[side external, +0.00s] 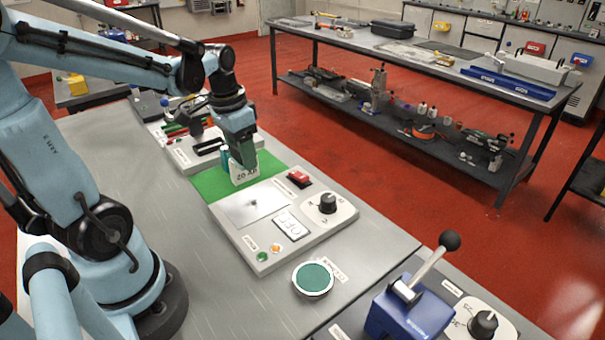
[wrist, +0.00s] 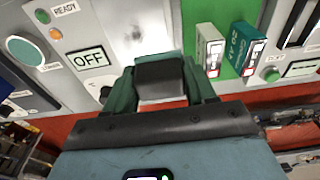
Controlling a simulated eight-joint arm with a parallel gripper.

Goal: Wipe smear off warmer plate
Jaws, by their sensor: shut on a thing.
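The warmer plate (side external: 265,206) is a pale metal square on a grey control unit, with a small dark smear (side external: 253,202) near its middle. The plate (wrist: 120,12) and smear (wrist: 135,36) also show at the top of the wrist view. My gripper (wrist: 160,85) is shut on a dark block with a teal edge (wrist: 160,72), seen between its fingers. In the side view my gripper (side external: 246,160) points down over the green mat, beyond the plate. Its fingertips and the block are hard to make out there.
A white battery box (side external: 243,174) and a teal one (wrist: 241,48) stand on the green mat (side external: 208,184), close to my gripper. The unit has a red switch (side external: 299,177) and black knob (side external: 327,203). A round green-topped dish (side external: 313,278) and a blue lever device (side external: 412,308) are nearer the camera.

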